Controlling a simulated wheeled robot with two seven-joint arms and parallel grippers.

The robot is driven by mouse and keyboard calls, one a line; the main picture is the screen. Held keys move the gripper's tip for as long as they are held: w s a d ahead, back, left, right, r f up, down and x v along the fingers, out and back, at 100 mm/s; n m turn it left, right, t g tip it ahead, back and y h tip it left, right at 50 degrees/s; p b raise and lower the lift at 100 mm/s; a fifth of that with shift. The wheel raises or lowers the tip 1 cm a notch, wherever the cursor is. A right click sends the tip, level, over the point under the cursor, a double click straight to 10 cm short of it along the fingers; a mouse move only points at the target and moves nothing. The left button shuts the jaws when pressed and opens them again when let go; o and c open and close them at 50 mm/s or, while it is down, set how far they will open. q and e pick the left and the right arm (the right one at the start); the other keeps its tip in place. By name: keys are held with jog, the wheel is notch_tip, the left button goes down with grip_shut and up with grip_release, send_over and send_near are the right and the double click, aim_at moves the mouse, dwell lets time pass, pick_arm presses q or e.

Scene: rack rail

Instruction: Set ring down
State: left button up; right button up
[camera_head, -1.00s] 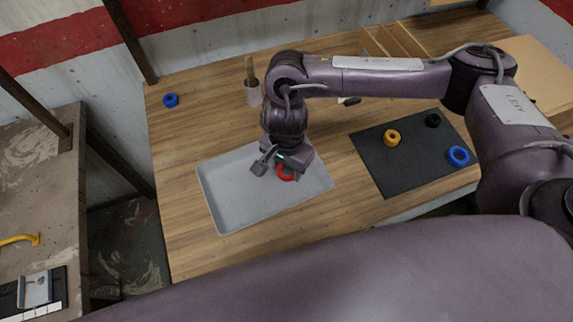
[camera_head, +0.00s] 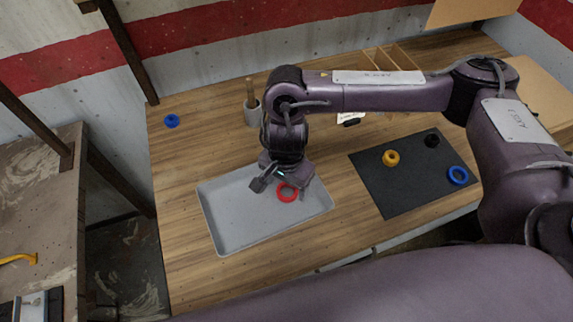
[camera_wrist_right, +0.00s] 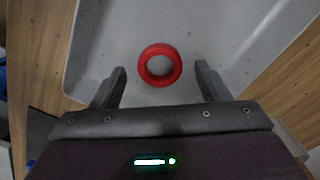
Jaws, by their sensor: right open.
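A red ring (camera_head: 287,193) lies flat on the floor of the grey tray (camera_head: 228,228), toward its right side. It also shows in the right wrist view (camera_wrist_right: 160,47), ahead of and between the two fingers. My right gripper (camera_head: 282,187) is over the tray beside the ring. My left gripper is not in view.
A dark mat (camera_head: 400,195) to the right holds a yellow ring (camera_head: 391,158), a black ring (camera_head: 432,140) and a blue ring (camera_head: 458,175). A cup (camera_head: 252,112) stands behind my right wrist. The wooden table (camera_head: 180,165) is clear left of the tray.

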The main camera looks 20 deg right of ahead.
aim_at(287, 192)
notch_tip(287, 192, up, 10)
jog(key=shift+r, duration=0.2)
dwell(0.7)
